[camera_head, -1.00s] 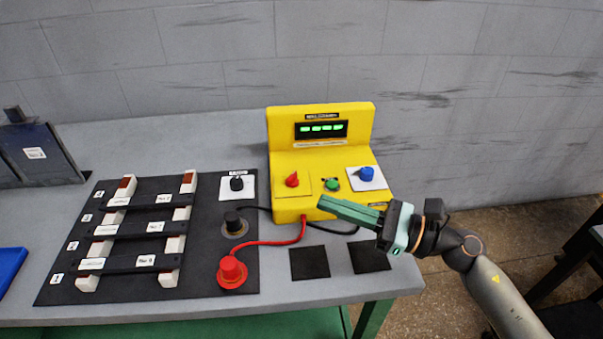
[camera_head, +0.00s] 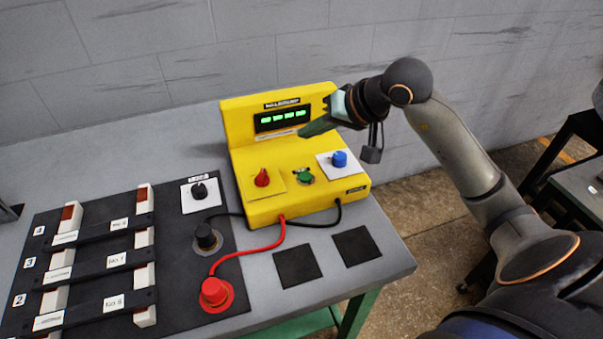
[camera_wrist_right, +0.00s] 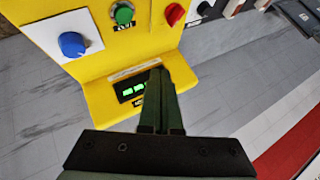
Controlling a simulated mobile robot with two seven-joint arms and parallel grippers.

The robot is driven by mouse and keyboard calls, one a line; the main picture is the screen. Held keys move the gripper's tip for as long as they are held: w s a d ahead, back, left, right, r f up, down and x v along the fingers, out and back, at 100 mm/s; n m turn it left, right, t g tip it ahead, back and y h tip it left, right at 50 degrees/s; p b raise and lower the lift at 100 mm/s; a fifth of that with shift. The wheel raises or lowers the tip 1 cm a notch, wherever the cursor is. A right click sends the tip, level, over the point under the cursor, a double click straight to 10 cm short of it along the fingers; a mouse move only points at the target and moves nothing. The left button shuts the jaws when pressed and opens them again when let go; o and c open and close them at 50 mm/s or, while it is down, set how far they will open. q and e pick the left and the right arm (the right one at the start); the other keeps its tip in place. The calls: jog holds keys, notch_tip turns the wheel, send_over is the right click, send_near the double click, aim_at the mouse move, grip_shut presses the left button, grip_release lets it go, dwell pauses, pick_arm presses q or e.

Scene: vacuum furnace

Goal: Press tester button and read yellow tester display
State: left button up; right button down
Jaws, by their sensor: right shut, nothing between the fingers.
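The yellow tester (camera_head: 232,155) stands on the grey table. Its display (camera_head: 282,118) is lit with green characters too small to read. Its green button (camera_head: 304,175) sits on the lower panel between a red knob (camera_head: 262,177) and a blue knob (camera_head: 339,159). My right gripper (camera_head: 303,132) is shut and empty, its tips above the panel, near the display's lower right. In the right wrist view, the shut fingers (camera_wrist_right: 158,75) partly cover the display (camera_wrist_right: 124,90); the green button (camera_wrist_right: 124,14) is clear of them. My left gripper is not in view.
A red lead (camera_head: 248,254) runs from the tester to a red plug (camera_head: 215,293); a black lead runs to a black plug (camera_head: 207,236). A black board (camera_head: 180,255) with labelled bars lies left. Two dark squares (camera_head: 297,266) lie in front of the tester.

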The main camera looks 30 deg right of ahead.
jog(key=b, duration=0.5)
send_over(310, 179)
notch_tip(310, 179, down, 8)
jog(key=shift+r, duration=0.1)
jog(key=shift+f, duration=0.45)
jog(key=shift+f+b, duration=0.1)
jog(key=shift+b, duration=0.25)
dwell(0.4)
dwell(0.9)
